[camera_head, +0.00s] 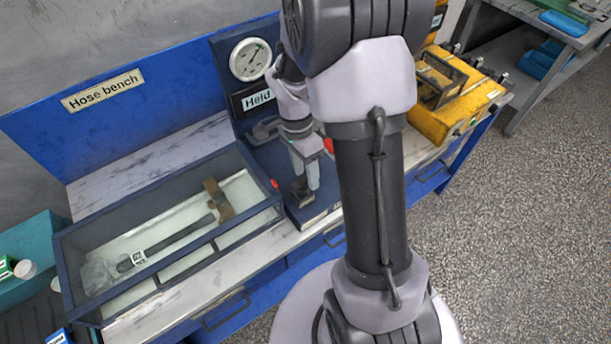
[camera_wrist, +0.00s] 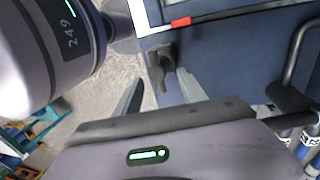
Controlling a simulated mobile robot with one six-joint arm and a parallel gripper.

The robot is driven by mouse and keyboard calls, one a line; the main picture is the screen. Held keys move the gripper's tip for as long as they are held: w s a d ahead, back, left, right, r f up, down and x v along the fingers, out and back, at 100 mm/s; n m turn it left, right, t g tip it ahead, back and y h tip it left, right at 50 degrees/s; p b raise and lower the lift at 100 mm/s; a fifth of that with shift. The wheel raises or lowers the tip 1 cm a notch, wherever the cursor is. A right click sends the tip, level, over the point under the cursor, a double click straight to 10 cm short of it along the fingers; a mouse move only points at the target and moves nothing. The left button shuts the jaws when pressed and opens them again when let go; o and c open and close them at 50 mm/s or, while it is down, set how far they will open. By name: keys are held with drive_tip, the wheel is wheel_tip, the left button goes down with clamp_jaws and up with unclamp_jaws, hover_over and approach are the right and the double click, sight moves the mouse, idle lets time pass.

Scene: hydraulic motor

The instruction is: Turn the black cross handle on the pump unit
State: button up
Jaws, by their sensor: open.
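The pump unit is a dark blue panel (camera_head: 229,75) with a round white gauge (camera_head: 250,59) and a plate reading "Held". A black handle (camera_wrist: 161,66) shows in the wrist view on the unit's dark blue face; its cross shape is not clear. My gripper (camera_head: 306,182) is over the unit's lower part in the head view, fingers pointing down. In the wrist view my gripper (camera_wrist: 160,80) is open, with the handle between and just beyond its fingertips. I cannot tell whether the fingers touch it. My arm hides part of the unit in the head view.
A blue-rimmed tray (camera_head: 90,306) holding a hammer-like tool (camera_head: 175,236) is left of the unit. A yellow machine (camera_head: 455,105) stands at the right on the bench. Black hoses or bars (camera_wrist: 296,60) show at the wrist view's right. The floor (camera_head: 520,220) at right is clear.

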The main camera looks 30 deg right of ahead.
drive_tip(key=shift+f, duration=0.25)
drive_tip(key=shift+c, duration=0.2)
clamp_jaws()
